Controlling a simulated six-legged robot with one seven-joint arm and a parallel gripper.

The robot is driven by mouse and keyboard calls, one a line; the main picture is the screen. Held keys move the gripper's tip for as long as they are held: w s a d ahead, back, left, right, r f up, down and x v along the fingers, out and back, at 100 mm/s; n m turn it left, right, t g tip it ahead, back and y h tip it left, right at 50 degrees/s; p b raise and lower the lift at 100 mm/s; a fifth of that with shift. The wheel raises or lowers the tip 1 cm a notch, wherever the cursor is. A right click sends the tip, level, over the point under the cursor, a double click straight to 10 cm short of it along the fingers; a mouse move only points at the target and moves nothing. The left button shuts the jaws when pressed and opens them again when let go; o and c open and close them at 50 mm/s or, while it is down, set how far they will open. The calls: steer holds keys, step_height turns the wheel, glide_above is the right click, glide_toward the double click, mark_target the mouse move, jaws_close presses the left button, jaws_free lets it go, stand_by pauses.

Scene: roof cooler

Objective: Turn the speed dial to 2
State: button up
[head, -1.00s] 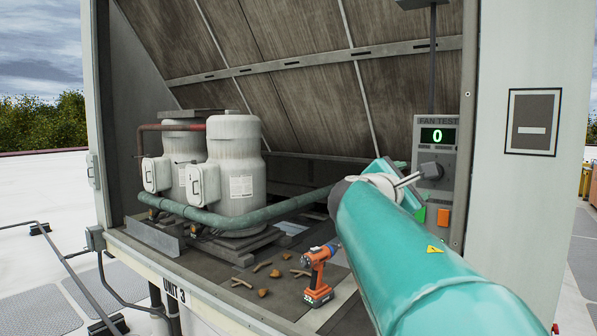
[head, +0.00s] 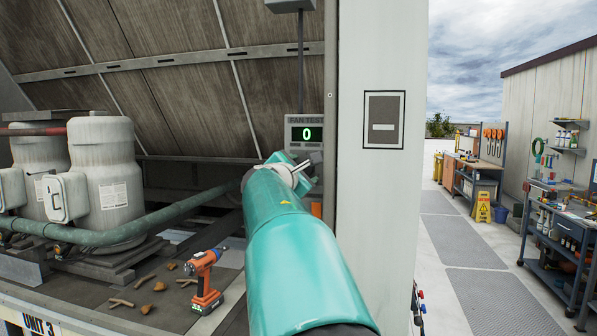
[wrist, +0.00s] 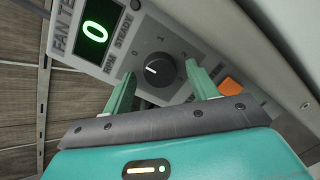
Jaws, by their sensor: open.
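The grey FAN TEST panel (head: 303,120) stands beside the post, and its green display (head: 307,134) reads 0. In the wrist view the display (wrist: 93,27) also reads 0. In the head view my arm hides most of the panel's lower part.
An orange button (wrist: 230,87) is beside the right finger. An orange drill (head: 204,278) stands on the unit floor among scraps. Grey tanks (head: 108,180) and a green pipe (head: 140,231) are at left. A pale post (head: 380,200) stands right of the panel.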

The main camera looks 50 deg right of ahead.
steer(key=shift+c, duration=0.2)
steer(key=c, duration=0.9)
steer(key=shift+c, duration=0.2)
steer(key=m, duration=0.7)
steer(key=m+t+y, duration=0.1)
steer(key=m, duration=0.6)
steer(key=m+t+y, duration=0.1)
steer(key=m, duration=0.6)
steer(key=shift+s+r+m, duration=0.2)
steer(key=shift+s+m, duration=0.05)
steer(key=shift+m, duration=0.15)
